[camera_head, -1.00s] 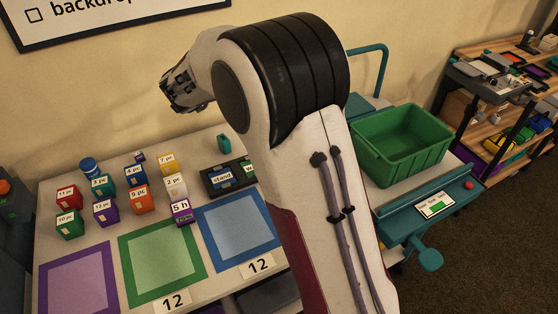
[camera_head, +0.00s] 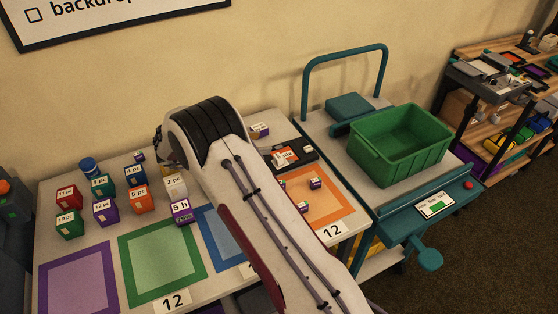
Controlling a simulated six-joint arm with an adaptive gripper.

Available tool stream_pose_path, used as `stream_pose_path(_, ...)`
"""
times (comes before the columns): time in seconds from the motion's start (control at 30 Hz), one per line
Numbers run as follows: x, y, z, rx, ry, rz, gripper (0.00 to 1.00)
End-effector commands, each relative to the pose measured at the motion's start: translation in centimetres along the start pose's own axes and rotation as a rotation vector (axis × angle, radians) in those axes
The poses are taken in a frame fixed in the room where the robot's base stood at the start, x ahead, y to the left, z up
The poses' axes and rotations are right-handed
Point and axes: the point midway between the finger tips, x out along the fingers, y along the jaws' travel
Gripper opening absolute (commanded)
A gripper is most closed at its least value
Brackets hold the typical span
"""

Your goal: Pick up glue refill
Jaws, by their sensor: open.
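Several small labelled boxes stand in rows on the left of the table: red (camera_head: 68,197), teal (camera_head: 103,186), orange (camera_head: 142,200), white (camera_head: 175,186), green (camera_head: 69,224) and purple ones (camera_head: 105,212). A purple box (camera_head: 181,211) marked "5 h" stands at the front right of the group. The print is too small to tell which is the glue refill. My gripper (camera_head: 162,150) shows as a dark part at the left end of my arm, above the back right of this group. It is open, its fingers mostly hidden.
Purple (camera_head: 43,301), green (camera_head: 124,289), blue (camera_head: 198,216) and orange framed squares (camera_head: 346,208) line the table's front; small boxes lie on the orange one. A black tray (camera_head: 305,150) lies behind. A green bin (camera_head: 365,160) stands on the teal cart (camera_head: 390,220) at right.

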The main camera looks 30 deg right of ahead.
Motion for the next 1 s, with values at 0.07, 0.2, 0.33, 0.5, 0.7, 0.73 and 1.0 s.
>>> stream_pose_path(0.07,0.3,1.1,1.2,-0.017,0.010,0.048,0.42)
stream_pose_path(0.2,0.5,2.4,2.3,-0.035,0.020,0.102,0.42)
stream_pose_path(0.33,0.5,2.8,2.6,-0.040,0.023,0.119,0.42)
stream_pose_path(0.5,0.5,2.8,2.5,-0.040,0.023,0.118,0.42)
stream_pose_path(0.7,0.8,2.9,2.5,-0.039,0.023,0.118,0.42)
stream_pose_path(0.73,1.0,2.9,2.5,-0.039,0.023,0.119,0.42)
stream_pose_path(1.0,2.9,3.1,2.5,-0.039,0.022,0.118,0.42)
